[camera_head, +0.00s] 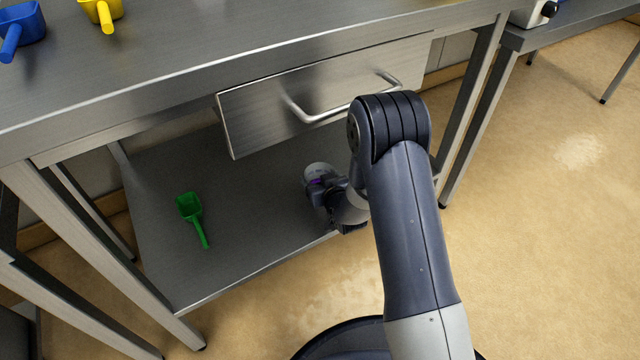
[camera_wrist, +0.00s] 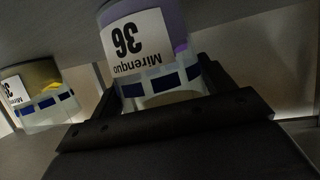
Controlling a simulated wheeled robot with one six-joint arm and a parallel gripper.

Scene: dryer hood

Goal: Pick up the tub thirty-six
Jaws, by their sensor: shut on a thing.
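Tub thirty-six (camera_wrist: 135,45) has a white label reading "36" and "Mirenquo", a purple band and a blue-and-white striped band. It appears upside down in the wrist view. My gripper (camera_wrist: 162,92) is shut on it, with a dark finger on either side. In the head view, my gripper (camera_head: 326,194) is low over the lower shelf, under the drawer. A pale round part of the tub (camera_head: 316,170) shows just beyond it; the rest is hidden by the gripper. I cannot tell whether the tub touches the shelf.
A second tub (camera_wrist: 38,92) with a yellowish part and a partly cut-off label is at the left in the wrist view. A green scoop (camera_head: 191,210) lies on the lower shelf (camera_head: 240,250). The drawer (camera_head: 330,90) and steel tabletop (camera_head: 220,40) are overhead.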

